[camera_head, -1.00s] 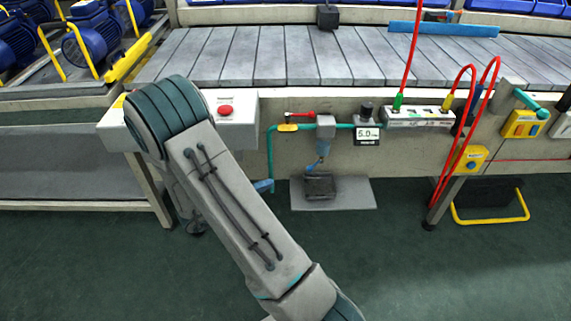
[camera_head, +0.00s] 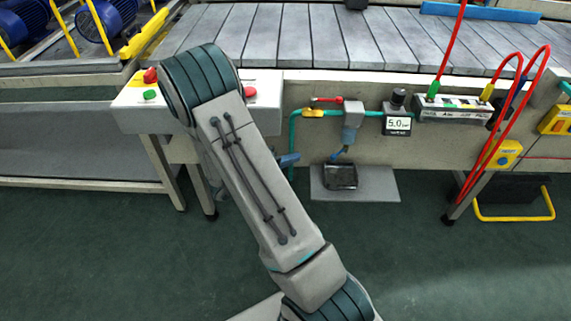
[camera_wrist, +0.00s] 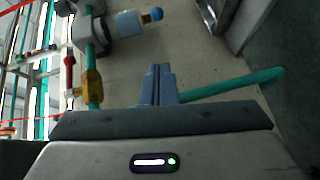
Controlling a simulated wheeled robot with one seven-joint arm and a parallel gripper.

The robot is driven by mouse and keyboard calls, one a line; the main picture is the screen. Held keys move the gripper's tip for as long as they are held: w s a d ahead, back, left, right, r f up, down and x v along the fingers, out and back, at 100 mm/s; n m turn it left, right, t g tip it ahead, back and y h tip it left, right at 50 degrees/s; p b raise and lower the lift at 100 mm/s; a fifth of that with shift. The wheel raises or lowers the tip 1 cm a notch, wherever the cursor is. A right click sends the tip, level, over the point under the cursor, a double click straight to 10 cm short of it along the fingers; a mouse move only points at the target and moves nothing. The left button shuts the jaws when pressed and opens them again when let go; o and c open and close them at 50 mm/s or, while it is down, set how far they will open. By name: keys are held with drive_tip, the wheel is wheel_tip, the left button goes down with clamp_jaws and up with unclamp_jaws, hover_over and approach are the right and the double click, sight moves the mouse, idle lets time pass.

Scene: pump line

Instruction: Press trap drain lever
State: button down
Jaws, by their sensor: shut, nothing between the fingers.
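The trap (camera_head: 349,134) hangs on the teal line under the conveyor edge, with a small blue drain lever (camera_head: 340,154) at its bottom. In the wrist view the trap's pale bowl (camera_wrist: 129,23) lies sideways at the upper left, with a blue tip (camera_wrist: 156,14) at its end. My gripper (camera_head: 289,160) is to the left of the trap at about lever height, apart from it and partly hidden by my arm. In the wrist view my gripper's fingers (camera_wrist: 158,72) are together and empty, close to a teal pipe.
A red-handled valve (camera_head: 312,113) sits on the teal line left of the trap. A 5.0 display (camera_head: 397,124) is to the right. A black tray (camera_head: 340,176) stands on a grey mat (camera_head: 385,185) below. Red hoses (camera_head: 515,110) hang at the right. A button box (camera_head: 130,112) is at the left.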

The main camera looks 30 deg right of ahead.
sight(339, 153)
drive_tip(key=s+d+f+b, duration=0.1)
drive_tip(key=s+d+b, duration=0.1)
drive_tip(key=d, duration=0.6)
drive_tip(key=shift+s+f+b, duration=0.2)
drive_tip(key=shift+b, duration=0.3)
drive_tip(key=shift+s+p, duration=0.1)
drive_tip(key=shift+p, duration=0.2)
drive_tip(key=shift+s+n+t, duration=0.25)
drive_tip(key=shift+n+t, duration=0.15)
drive_tip(key=shift+t, duration=0.2)
